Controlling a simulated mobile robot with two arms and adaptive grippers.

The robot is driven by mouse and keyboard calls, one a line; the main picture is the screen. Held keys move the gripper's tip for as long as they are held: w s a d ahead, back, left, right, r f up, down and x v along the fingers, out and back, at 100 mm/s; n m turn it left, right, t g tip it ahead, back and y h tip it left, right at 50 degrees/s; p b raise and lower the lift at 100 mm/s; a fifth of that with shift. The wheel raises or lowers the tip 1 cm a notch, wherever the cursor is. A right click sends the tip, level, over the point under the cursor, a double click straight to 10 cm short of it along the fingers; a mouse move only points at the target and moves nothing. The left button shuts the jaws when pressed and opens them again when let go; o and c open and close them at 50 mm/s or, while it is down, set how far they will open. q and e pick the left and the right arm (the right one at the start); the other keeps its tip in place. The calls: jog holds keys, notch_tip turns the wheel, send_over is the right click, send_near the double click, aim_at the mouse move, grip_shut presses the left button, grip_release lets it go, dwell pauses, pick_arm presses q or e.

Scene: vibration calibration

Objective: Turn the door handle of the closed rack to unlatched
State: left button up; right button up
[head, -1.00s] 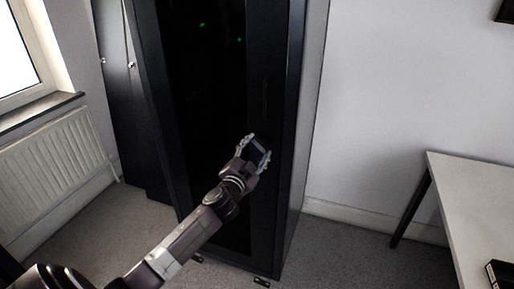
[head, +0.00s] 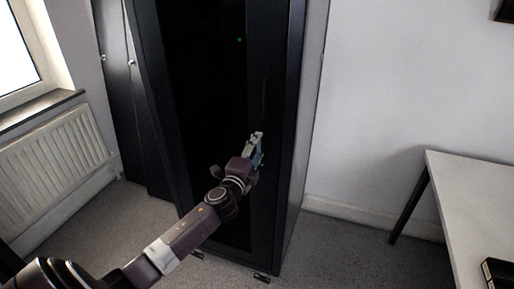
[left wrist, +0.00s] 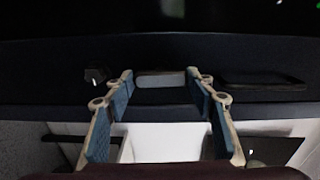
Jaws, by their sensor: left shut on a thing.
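The closed rack (head: 270,60) is a tall black cabinet in the middle of the head view, with a dark glass door (head: 205,90). My left gripper (head: 257,141) is at the door's right-hand frame, below a dark elongated recess (head: 265,97). My right gripper is not in view.
A dark knob-like part (left wrist: 97,76) and a flat dark plate (left wrist: 262,83) sit on the door frame beside the fingers. A white table (head: 470,200) stands at the right. A radiator (head: 55,165) is under the window at the left. Floor between is clear.

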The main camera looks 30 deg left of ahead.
pick_arm(q)
jog(key=shift+m, duration=0.4)
jog(key=o, duration=1.2)
jog(key=shift+c, duration=0.2)
jog(key=shift+s, duration=0.1)
jog(key=v, duration=1.2)
jog(key=shift+d, duration=0.1)
